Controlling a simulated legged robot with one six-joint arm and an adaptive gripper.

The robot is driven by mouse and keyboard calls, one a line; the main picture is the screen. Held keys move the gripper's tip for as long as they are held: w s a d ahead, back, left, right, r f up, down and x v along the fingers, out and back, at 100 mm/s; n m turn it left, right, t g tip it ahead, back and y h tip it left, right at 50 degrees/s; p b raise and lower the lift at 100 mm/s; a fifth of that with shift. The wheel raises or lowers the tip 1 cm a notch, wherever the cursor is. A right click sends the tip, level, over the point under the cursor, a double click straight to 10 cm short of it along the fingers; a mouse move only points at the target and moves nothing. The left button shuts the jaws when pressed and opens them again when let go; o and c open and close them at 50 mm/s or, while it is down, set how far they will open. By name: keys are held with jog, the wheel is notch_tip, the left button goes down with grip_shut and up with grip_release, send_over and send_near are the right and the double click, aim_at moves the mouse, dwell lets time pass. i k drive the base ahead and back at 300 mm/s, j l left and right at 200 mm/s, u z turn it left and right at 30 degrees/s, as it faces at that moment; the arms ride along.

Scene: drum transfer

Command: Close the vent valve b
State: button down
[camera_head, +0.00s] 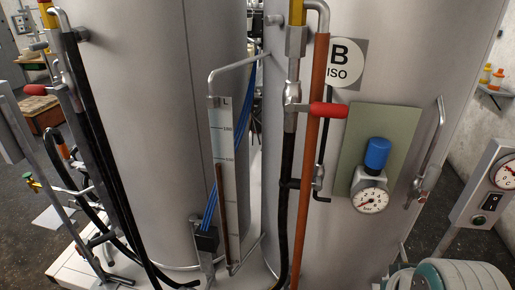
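Tank B (455,70), a large grey cylinder with a "B ISO" label (345,62), fills the right half of the head view. A valve with a red handle (328,110) sits on the piping at its front, with the handle pointing sideways to the right. To its right, a green-grey plate (398,125) carries a blue knob (377,154) above a round bar gauge (370,200). No tag marks which fitting is vent valve b, and I cannot tell whether any valve is open or shut. My gripper is not in view.
Another grey tank (150,110) stands left, with a level gauge (222,175) between the tanks. An orange-brown pipe (308,150) and black hoses run in front of tank B. A control box (490,185) and a pale green rounded object (455,277) are at lower right.

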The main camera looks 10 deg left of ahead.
aim_at(433, 171)
jog(key=i+j+z, duration=0.1)
jog(key=z, duration=0.55)
jog(key=j, duration=0.1)
